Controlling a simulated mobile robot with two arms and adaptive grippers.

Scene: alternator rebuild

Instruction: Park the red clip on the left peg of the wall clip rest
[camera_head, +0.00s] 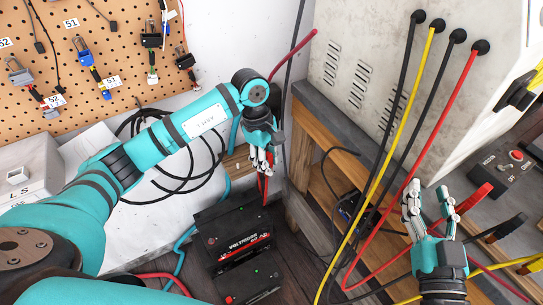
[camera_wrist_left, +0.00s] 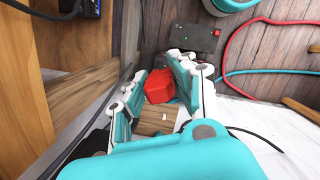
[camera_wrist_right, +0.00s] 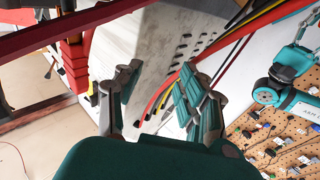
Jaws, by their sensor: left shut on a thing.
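My left gripper (camera_head: 266,165) is shut on the red clip (camera_wrist_left: 159,86), which shows between and beyond its fingers in the left wrist view. In the head view only a bit of red (camera_head: 264,184) shows below the fingers. A light wooden block (camera_wrist_left: 154,117) with small pale pegs, apparently the wall clip rest, lies close by the fingers. In the head view part of it (camera_head: 237,160) shows beside my gripper, low at the white wall. The clip looks apart from the pegs, but I cannot tell the gap. My right gripper (camera_head: 430,205) is open and empty.
A black battery charger box (camera_head: 233,238) stands on the floor below my left gripper. A wooden bench (camera_head: 300,145) is right of it. Black, yellow and red cables (camera_head: 405,110) hang from the grey cabinet (camera_head: 375,60) near my right gripper. A pegboard (camera_head: 110,50) fills the upper left.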

